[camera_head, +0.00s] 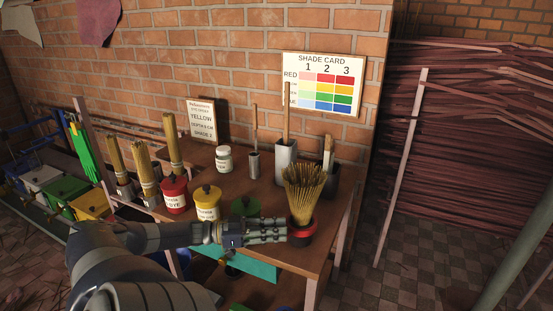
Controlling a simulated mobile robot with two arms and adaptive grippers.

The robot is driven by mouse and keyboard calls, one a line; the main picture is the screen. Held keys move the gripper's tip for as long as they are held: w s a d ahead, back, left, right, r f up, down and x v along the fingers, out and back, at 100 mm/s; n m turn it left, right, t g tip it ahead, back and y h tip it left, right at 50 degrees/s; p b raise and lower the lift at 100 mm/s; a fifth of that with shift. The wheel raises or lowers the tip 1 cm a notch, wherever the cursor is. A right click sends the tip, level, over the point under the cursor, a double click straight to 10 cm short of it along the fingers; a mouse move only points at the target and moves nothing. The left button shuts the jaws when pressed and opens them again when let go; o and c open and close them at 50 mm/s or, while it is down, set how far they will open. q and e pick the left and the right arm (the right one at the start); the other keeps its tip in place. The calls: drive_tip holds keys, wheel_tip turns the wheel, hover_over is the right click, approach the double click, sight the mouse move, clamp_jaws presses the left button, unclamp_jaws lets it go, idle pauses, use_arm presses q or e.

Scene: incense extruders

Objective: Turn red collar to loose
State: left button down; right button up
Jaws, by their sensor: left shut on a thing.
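The red collar (301,230) is a ring around the dark base at the bottom of a fanned bundle of tan sticks (304,188). The bundle stands upright near the front right corner of the wooden table. My left gripper (284,231) reaches in from the left at collar height, with its fingertips at the collar's left side. The fingers look closed in on the collar's edge; the exact contact is small and partly hidden. No mark showing whether the collar is tight or loose can be made out. My right gripper is out of view.
Red (174,195), yellow (207,203) and green (245,206) dye pots stand left of the collar, the green one just behind my gripper. A grey holder (285,162) and a dark holder (329,179) stand behind the bundle. The table's right edge is close by.

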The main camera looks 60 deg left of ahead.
use_arm(q)
drive_tip(key=c, duration=1.4)
unclamp_jaws()
drive_tip(key=shift+f, duration=0.1)
drive_tip(key=v, duration=1.2)
